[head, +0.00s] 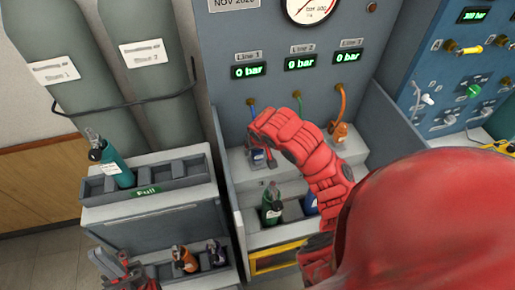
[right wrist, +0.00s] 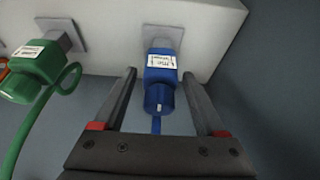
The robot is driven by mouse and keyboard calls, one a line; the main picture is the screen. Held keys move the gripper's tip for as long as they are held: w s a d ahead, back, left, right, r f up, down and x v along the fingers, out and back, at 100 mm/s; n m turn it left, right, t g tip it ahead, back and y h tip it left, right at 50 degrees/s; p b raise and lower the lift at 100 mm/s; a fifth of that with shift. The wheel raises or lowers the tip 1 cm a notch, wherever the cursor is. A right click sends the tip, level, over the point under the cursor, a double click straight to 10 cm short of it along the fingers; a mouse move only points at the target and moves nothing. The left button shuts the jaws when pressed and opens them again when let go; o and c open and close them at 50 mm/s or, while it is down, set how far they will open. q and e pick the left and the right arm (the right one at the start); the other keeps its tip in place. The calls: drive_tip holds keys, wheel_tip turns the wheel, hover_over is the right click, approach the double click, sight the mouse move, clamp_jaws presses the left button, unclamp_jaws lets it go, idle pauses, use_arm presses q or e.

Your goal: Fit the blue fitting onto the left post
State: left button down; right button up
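The blue fitting (head: 257,159), labelled and with a blue hose, is at the left post under the Line 1 display. In the right wrist view the blue fitting (right wrist: 160,75) stands against the grey square base (right wrist: 162,36) of that post and looks seated on it. My right gripper (right wrist: 165,95) is open, with one finger on each side of the fitting and a visible gap to both. In the head view my right gripper (head: 261,145) is partly hidden by its red arm. My left gripper (head: 125,272) is low at the left, its fingers unclear.
A green fitting (right wrist: 38,68) sits on the neighbouring post; an orange fitting (head: 341,132) is at the right post. Green (head: 270,208) and blue (head: 310,204) bottles stand in the bench tray below. A teal bottle (head: 115,168) stands in the "Full" rack. All three displays read 0 bar.

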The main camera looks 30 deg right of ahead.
drive_tip(key=shift+o, duration=0.5)
drive_tip(key=shift+r, duration=0.25)
drive_tip(key=p+v, duration=0.3)
drive_tip(key=v, duration=1.4)
drive_tip(key=shift+s+p, duration=0.2)
drive_tip(key=shift+p, duration=0.15)
drive_tip(key=shift+f, duration=0.15)
